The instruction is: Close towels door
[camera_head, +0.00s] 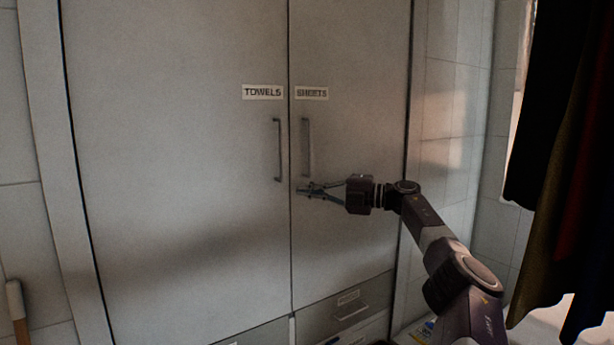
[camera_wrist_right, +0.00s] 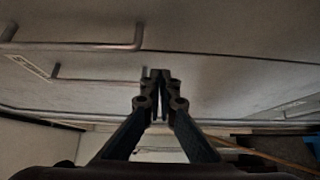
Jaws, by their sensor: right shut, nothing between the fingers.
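The towels door (camera_head: 180,170) is the large left door of the cabinet in the head view, with a TOWELS label (camera_head: 262,92) and a vertical bar handle (camera_head: 277,150) near its right edge. It looks flush, or nearly flush, with the sheets door (camera_head: 350,110) beside it. My right gripper (camera_head: 302,190) is shut and empty, just below the sheets door's handle (camera_head: 306,147) and close to the seam between the doors. In the right wrist view, the shut fingertips (camera_wrist_right: 158,76) point toward the door surface, with two bar handles at the left. My left gripper is out of view.
Drawers (camera_head: 345,308) sit below the doors. A tiled wall (camera_head: 455,120) stands to the right of the cabinet, and dark hanging cloth (camera_head: 560,150) is at the far right. A wooden-handled item (camera_head: 17,310) stands at the lower left.

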